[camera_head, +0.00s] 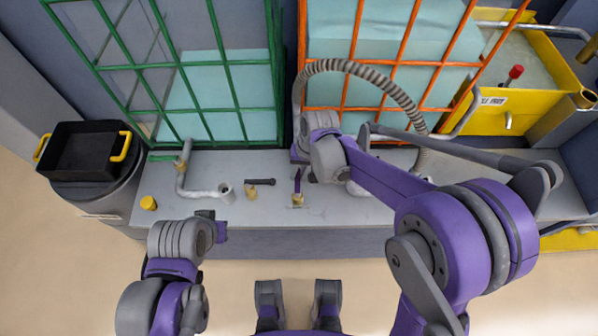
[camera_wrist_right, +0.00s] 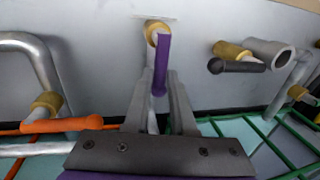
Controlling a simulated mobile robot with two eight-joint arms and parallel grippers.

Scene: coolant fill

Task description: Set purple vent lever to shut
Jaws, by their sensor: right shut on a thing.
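The purple vent lever (camera_head: 297,184) sits on a brass fitting (camera_head: 298,200) on the grey bench top. In the head view it points from the fitting toward the back. In the right wrist view the lever (camera_wrist_right: 161,66) runs down from its brass fitting, between my fingers. My right gripper (camera_wrist_right: 160,84) is shut on the lever. In the head view the right gripper (camera_head: 299,158) is partly hidden by its own wrist. My left gripper (camera_head: 214,222) hangs in front of the bench at the left; its fingers do not show clearly.
A dark grey lever (camera_head: 262,182) and an upright pipe end (camera_head: 225,190) stand left of the purple lever. An orange lever (camera_wrist_right: 62,124) shows in the wrist view. Green (camera_head: 130,67) and orange (camera_head: 392,62) cages stand behind. A black tray (camera_head: 85,152) is at left.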

